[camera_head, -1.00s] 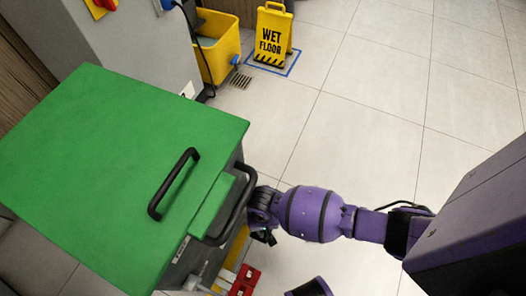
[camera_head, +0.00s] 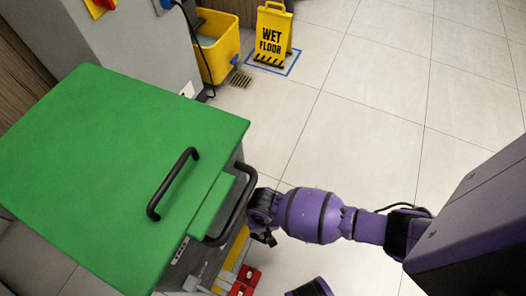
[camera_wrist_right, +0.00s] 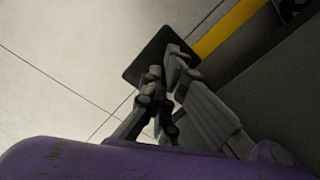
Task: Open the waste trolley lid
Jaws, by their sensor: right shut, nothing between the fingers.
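The waste trolley has a flat green lid (camera_head: 110,165), which lies shut in the head view. A black bar handle (camera_head: 173,183) sits on the lid. A second black handle (camera_head: 236,210) is at the trolley's right side. My right arm comes in from the right and ends beside that side handle, where the handle and trolley edge partly hide the hand. In the right wrist view my right gripper (camera_wrist_right: 166,75) is shut and empty. Its fingertips are in front of a dark flat plate (camera_wrist_right: 150,58) low beside the trolley; I cannot tell whether they touch. My left gripper is out of view.
A yellow bucket (camera_head: 218,52) and a yellow wet floor sign (camera_head: 271,36) stand at the back. Red blocks (camera_head: 247,276) and a yellow strip (camera_head: 236,247) lie low beside the trolley. The tiled floor (camera_head: 370,130) to the right is clear.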

